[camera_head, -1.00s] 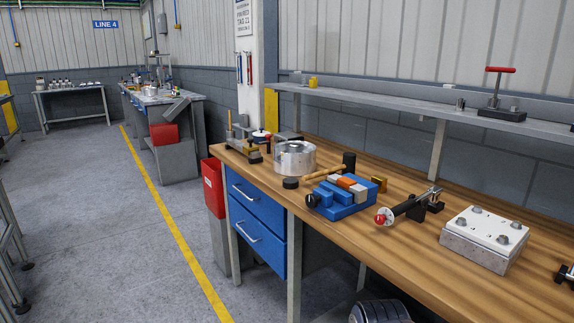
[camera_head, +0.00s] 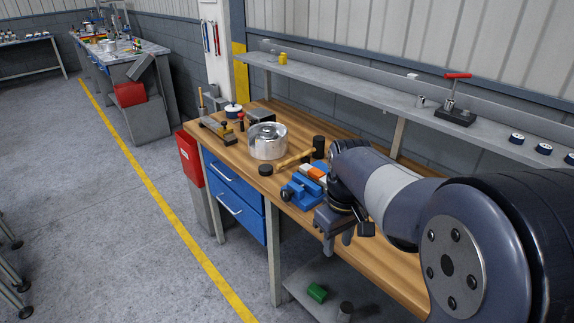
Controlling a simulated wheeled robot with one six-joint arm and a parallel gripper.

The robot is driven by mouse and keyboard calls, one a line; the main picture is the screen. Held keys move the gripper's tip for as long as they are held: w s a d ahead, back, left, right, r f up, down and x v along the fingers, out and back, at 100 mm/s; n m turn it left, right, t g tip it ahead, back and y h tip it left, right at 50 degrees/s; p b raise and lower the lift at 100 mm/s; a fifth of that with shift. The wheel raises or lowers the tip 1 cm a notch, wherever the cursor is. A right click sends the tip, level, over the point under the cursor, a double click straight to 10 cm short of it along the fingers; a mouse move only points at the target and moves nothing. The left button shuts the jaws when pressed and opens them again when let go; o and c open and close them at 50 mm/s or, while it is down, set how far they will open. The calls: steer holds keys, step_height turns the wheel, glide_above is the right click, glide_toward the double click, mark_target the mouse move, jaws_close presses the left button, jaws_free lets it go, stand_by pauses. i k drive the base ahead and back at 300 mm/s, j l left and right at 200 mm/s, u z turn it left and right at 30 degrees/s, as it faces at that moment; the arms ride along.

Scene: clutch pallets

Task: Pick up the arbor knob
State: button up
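I cannot tell for sure which thing is the arbor knob. A small round black piece (camera_head: 265,169) lies near the bench's front edge, in front of the silver drum (camera_head: 268,142), and may be it. My gripper (camera_head: 338,240) hangs at the end of my arm, in front of the blue vise (camera_head: 302,188) in the picture, to the right of the black piece and apart from it. Its dark fingers point down. They are too small and dark to show whether they are open, and I see nothing held. My arm hides much of the right bench.
The wooden bench (camera_head: 225,145) also holds a mallet (camera_head: 294,159) and a brass-coloured fixture (camera_head: 217,128). Behind is a shelf (camera_head: 385,97) with a red-handled device (camera_head: 456,104). A green cylinder (camera_head: 317,292) lies on the lower shelf.

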mark_target(264, 170)
steer(key=i+j+z, duration=0.35)
steer(key=j+z, duration=0.35)
steer(key=i+j+z, duration=0.2)
steer(key=j+z, duration=0.15)
steer(key=i+j, duration=0.1)
steer(key=j, duration=0.35)
steer(key=i+j+z, duration=0.1)
steer(key=j, duration=0.35)
steer(key=i+j, duration=0.15)
steer(key=j, duration=0.3)
steer(key=i+j, duration=0.1)
steer(key=j, duration=0.4)
steer(key=i+z, duration=0.05)
